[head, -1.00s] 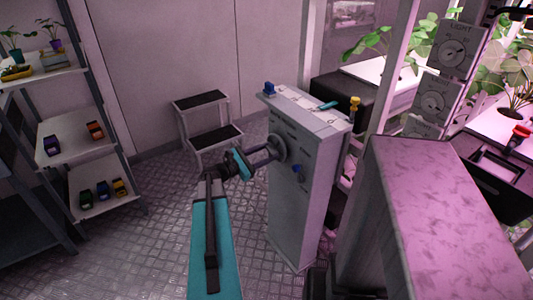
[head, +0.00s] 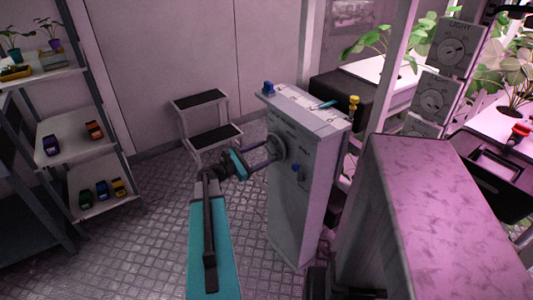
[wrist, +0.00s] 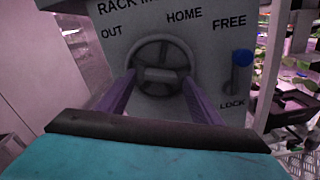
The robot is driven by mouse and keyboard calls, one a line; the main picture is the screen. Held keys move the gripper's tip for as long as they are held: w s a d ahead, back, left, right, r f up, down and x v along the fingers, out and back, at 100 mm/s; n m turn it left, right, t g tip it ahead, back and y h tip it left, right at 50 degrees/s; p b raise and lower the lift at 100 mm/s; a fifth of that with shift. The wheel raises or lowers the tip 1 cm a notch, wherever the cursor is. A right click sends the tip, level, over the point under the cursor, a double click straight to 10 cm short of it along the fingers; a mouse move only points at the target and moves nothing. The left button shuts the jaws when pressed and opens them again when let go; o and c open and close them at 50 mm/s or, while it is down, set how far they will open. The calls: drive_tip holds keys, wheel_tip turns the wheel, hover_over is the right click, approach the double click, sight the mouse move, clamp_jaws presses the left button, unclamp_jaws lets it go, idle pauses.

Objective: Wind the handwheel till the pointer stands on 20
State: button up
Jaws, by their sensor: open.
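The handwheel (wrist: 160,52) is a grey spoked wheel with a central hub on the front of a grey cabinet (head: 295,220). In the head view the handwheel (head: 277,148) is on the cabinet's left face, high up. My gripper (wrist: 158,82) is open, its two purple fingers pointing at the wheel, one on each side of the hub. I cannot tell whether they touch it. In the head view my gripper (head: 266,153) reaches the wheel from the left. A teal scale pointer (head: 326,104) seems to lie on the cabinet's top; its reading is too small to tell.
A blue-knobbed lever (wrist: 242,58) stands beside the wheel, between the words FREE and LOCK. A step stool (head: 207,120) stands behind, at the wall. A shelf rack (head: 85,140) with small coloured items is at the left. A pink-lit box (head: 430,190) is close at the right.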

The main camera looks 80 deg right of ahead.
drive_tip(key=b+v, duration=0.1)
drive_tip(key=v, duration=1.1)
drive_tip(key=shift+w+a, duration=0.2)
drive_tip(key=shift+a, duration=0.05)
drive_tip(key=w+a+f+t+y, duration=0.2)
drive_tip(key=w+a+f, duration=0.3)
drive_tip(key=a+f, duration=0.4)
drive_tip(key=w+a+f+m+t+y, duration=0.1)
drive_tip(key=w+a+f+t, duration=0.2)
drive_tip(key=w+a+f, duration=0.5)
drive_tip(key=w+a+f+t+y, duration=0.2)
drive_tip(key=w+a+f, duration=0.1)
drive_tip(key=a+f, duration=0.75)
drive_tip(key=s+a+f+m+y, duration=0.1)
drive_tip(key=a+f, duration=0.3)
drive_tip(key=a, duration=0.8)
drive_tip(key=s+a+f+m+y, duration=0.1)
drive_tip(key=a+f, duration=0.4)
drive_tip(key=a, duration=0.6)
drive_tip(key=s+a+f+m+y, duration=0.1)
drive_tip(key=a+f+y, duration=0.3)
drive_tip(key=a, duration=0.8)
drive_tip(key=shift+s+a+f+m+t+y, duration=0.35)
drive_tip(key=shift+s+y, duration=0.25)
drive_tip(key=shift+s, duration=0.2)
